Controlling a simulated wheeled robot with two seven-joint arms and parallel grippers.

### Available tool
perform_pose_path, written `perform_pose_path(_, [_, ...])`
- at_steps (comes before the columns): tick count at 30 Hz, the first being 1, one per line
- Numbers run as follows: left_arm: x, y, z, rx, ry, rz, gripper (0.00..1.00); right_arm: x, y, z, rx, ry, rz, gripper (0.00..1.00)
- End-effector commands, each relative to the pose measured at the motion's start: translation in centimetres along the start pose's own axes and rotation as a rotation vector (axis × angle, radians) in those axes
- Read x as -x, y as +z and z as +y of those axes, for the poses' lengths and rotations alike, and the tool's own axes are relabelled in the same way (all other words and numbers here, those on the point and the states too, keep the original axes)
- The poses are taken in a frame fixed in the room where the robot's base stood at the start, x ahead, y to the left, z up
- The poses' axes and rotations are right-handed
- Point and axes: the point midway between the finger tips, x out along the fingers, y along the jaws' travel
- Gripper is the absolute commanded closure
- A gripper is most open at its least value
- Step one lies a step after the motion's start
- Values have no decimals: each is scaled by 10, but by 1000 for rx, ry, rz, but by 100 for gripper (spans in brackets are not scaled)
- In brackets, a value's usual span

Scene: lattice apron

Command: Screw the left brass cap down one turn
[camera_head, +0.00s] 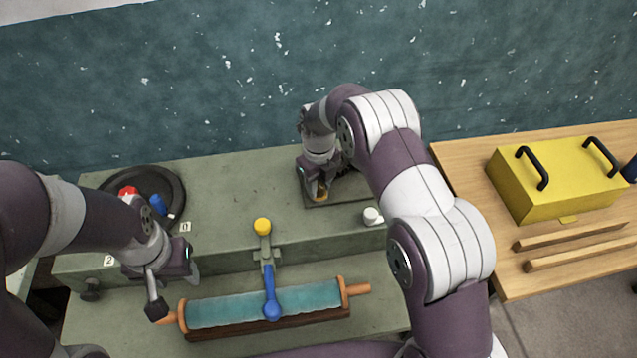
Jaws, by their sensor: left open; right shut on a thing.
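A brass cap (321,194) shows at the back of the green bench, at the left end of a dark flat plate (345,192). My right gripper (319,188) reaches down from above and is shut on this cap; the fingers hide much of it. No second cap is visible; my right arm covers part of the plate. My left gripper (190,274) is open and apart from the cap, low over the bench's front left, near the left end of a teal roller (230,308).
A black round dish (170,186) with red and blue items sits at the back left. A yellow-topped lever with a blue arm (268,280) stands mid-bench. A white knob (372,215) is right of it. A yellow box (555,180) and wooden bars (580,248) lie on the right table.

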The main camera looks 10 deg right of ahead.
Motion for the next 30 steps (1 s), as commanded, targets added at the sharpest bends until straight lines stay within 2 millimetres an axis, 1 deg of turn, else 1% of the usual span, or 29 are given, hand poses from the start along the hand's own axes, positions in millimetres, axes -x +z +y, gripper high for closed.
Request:
perform_pose_path(1, [0, 0, 0, 0, 0, 0, 51, 4, 3, -1, -22, -3, -9, 97])
perform_pose_path(10, [0, 0, 0, 0, 0, 0, 51, 4, 3, -1, -121, -3, -10, 97])
perform_pose_path(26, [0, 0, 0, 0, 0, 0, 51, 4, 3, -1, -139, -3, -10, 97])
perform_pose_path(27, [0, 0, 0, 0, 0, 0, 51, 4, 3, -1, -139, -3, -10, 53])
perform_pose_path(28, [0, 0, 0, 0, 0, 0, 51, 4, 3, -1, -139, -3, -10, 44])
perform_pose_path(29, [0, 0, 0, 0, 0, 0, 51, 3, 2, -1, -139, -2, -9, 41])
perform_pose_path(30, [0, 0, 0, 0, 0, 0, 51, 3, 2, -1, -139, -2, -8, 41])
